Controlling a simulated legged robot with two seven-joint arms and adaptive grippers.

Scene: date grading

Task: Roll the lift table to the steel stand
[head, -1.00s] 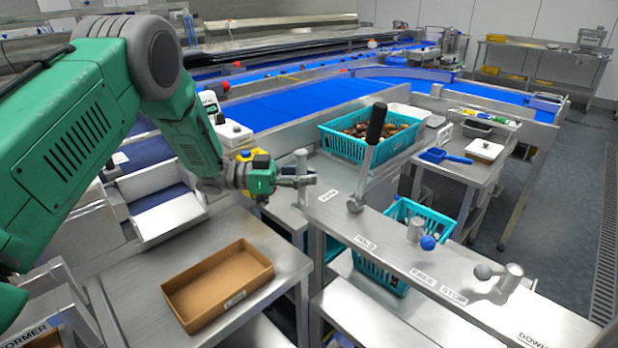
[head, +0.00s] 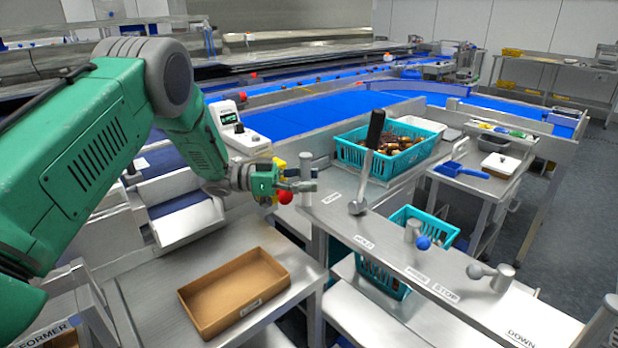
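A steel control top (head: 455,268) with labelled levers runs across the right middle; I cannot tell for certain whether it belongs to the lift table. My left gripper (head: 298,186) is at its left end, close against a short steel post (head: 306,163). A red ball knob (head: 285,197) shows just below the fingers. Whether the fingers hold anything is too small to tell. A black-handled lever (head: 369,150) stands tilted to the right of it. A blue knob (head: 423,242) and a grey knob (head: 475,271) sit farther along. My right gripper is not in view. Which piece is the steel stand is unclear.
A cardboard tray (head: 234,291) lies on a steel table at the front. A teal crate of dates (head: 352,157) stands behind the control top, another teal basket (head: 440,237) below it. A side table (head: 470,183) and blue conveyor (head: 330,104) lie beyond. Floor (head: 570,220) is open at right.

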